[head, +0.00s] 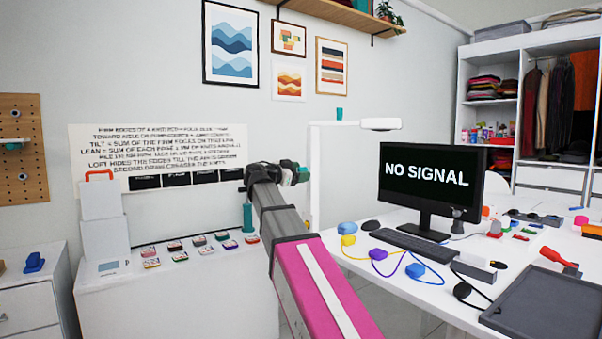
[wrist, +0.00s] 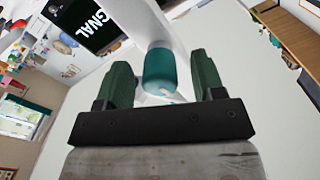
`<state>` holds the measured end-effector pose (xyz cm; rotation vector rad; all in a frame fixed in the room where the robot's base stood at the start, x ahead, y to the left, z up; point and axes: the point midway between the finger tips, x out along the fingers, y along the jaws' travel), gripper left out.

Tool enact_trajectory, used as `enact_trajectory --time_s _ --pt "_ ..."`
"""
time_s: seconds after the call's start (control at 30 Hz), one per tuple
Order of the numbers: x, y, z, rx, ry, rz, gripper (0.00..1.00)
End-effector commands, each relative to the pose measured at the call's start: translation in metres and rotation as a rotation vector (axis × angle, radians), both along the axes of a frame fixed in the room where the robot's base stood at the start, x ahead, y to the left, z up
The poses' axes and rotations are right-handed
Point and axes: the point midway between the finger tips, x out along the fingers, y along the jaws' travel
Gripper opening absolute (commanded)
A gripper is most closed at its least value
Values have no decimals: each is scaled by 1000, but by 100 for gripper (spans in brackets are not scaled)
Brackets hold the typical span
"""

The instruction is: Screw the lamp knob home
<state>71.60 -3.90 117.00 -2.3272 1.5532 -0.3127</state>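The white lamp stands behind the desk's left end, with an upright post (head: 315,190), a level arm and a flat round head (head: 380,124). A small teal piece (head: 339,114) sits on top of its arm. My gripper (head: 298,172) is just left of the post in the head view. In the wrist view, the teal knob (wrist: 160,70) is between my two dark green fingers, against a white lamp part (wrist: 167,22). A gap shows on each side of it, so my gripper is open. My gripper covers this spot in the head view; how deep the knob sits is unclear.
A teal cylinder (head: 247,218) stands on the white cabinet (head: 190,300) below my gripper. The desk at right holds a monitor (head: 432,182), a keyboard (head: 408,244), coloured cables and a dark tray (head: 540,305). A wall shelf (head: 345,14) hangs above.

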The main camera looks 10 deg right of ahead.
Motion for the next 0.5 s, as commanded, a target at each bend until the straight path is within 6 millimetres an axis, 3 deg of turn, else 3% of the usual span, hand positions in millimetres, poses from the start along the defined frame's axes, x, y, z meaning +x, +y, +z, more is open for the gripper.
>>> enact_trajectory --time_s 0.5 --pt "0 0 0 -6 15 0 57"
